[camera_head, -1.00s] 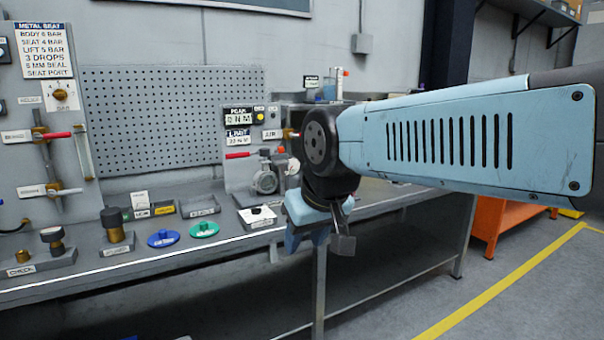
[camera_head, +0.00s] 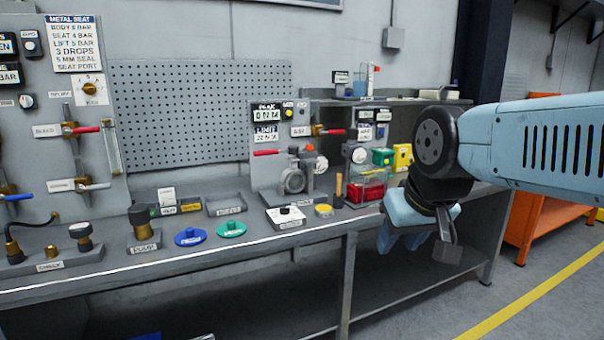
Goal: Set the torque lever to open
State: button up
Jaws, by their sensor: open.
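A red-handled lever (camera_head: 266,152) sticks out left, roughly level, from a grey valve unit (camera_head: 293,178) on the bench. It is below the PEAK (camera_head: 266,114) and LIMIT (camera_head: 266,135) torque displays, so it appears to be the torque lever. Its handle is unobstructed. My gripper (camera_head: 400,242) hangs with its light-blue fingers pointing down, in front of the bench edge, to the right of the lever and well apart from it. It is open, and nothing shows between the fingers.
Another red lever (camera_head: 333,132) sits by the AIR label. A red container (camera_head: 366,190), green box (camera_head: 383,157) and yellow box (camera_head: 402,157) stand near my arm. Blue (camera_head: 190,237) and green (camera_head: 231,229) discs lie on the bench (camera_head: 110,272).

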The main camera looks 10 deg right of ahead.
aim_at(292, 150)
jog(key=z, duration=0.05)
jog(key=i, duration=1)
jog(key=u, duration=0.05)
